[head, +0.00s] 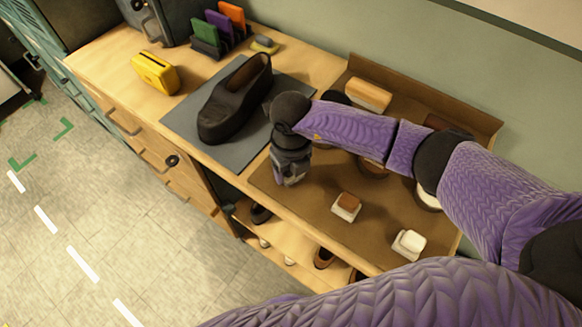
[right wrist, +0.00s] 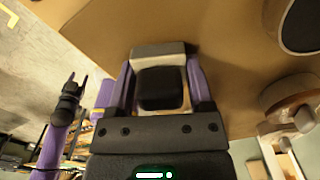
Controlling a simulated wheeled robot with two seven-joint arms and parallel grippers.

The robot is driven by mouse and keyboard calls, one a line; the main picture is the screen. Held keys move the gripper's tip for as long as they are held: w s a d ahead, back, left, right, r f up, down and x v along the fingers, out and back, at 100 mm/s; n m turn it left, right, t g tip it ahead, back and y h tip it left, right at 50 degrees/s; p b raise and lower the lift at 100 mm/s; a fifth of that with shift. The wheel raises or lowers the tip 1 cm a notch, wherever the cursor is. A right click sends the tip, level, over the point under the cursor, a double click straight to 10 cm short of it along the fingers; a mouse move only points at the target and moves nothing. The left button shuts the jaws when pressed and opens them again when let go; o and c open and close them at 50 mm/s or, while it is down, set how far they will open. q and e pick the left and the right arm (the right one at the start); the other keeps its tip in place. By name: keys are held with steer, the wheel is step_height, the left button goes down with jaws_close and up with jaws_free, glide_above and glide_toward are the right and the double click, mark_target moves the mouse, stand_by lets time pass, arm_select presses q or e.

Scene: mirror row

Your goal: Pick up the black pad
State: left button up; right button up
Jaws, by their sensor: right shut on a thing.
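In the right wrist view the black pad (right wrist: 162,88), a dark rounded block with a pale edge, sits between the fingers of my right gripper (right wrist: 160,75). The gripper is shut on it. In the head view my right gripper (head: 290,175) points down over the brown mat's left edge, and the pad is mostly hidden by the gripper. My left gripper (right wrist: 76,84) shows small at the left of the right wrist view, its fingers apart and empty; I do not see it in the head view.
The brown mat (head: 310,210) holds a brown-topped pad (head: 346,204), a white pad (head: 408,243), a wooden brush (head: 369,95) and round tins partly behind my arm. A black shoe (head: 235,98) lies on the grey mat (head: 180,120). A yellow object (head: 155,72) stands left.

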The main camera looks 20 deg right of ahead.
steer(key=shift+r, duration=0.1)
jaws_close()
step_height(320, 180, up, 9)
steer(key=shift+p, duration=1.1)
steer(key=shift+r, duration=0.45)
steer(key=o, duration=0.6)
jaws_free()
steer(key=c, duration=0.6)
